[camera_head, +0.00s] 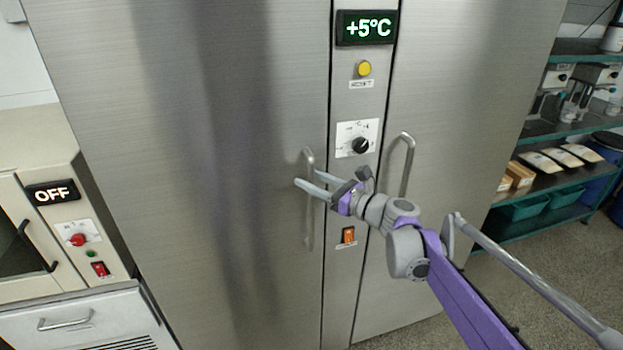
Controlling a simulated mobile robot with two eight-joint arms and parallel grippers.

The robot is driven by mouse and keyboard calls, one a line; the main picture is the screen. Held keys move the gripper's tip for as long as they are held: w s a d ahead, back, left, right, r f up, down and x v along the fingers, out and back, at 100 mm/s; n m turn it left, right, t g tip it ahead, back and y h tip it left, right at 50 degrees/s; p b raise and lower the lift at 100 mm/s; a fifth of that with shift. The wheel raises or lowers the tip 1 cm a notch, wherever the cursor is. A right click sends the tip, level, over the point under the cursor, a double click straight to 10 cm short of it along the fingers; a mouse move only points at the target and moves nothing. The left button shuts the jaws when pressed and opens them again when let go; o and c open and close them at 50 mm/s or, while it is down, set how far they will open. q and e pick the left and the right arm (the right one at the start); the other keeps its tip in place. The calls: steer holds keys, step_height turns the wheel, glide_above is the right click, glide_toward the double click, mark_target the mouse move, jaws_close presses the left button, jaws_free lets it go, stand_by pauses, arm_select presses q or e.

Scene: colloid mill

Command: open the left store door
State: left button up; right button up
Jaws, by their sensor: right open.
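The left store door (220,120) is a tall brushed-steel panel and looks closed against the central control strip. Its vertical bar handle (309,230) is near the door's right edge. My right gripper (306,184) comes in from the right across the control strip. Its two fingers are open and point left at the upper part of the handle. They appear to lie at the handle bar, but I cannot tell whether they touch or straddle it. The fingers hide part of the handle. My left gripper is not in view.
The control strip has a +5°C display (367,27), a yellow lamp (363,69), a knob (360,145) and an orange switch (348,235). The right store door (460,90) has its own handle (408,165). An oven marked OFF (50,225) stands left; shelves (545,185) stand right.

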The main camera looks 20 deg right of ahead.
steer(key=shift+w+a, duration=0.1)
steer(key=shift+w, duration=0.1)
steer(key=shift+c, duration=0.2)
jaws_close()
stand_by(1.2)
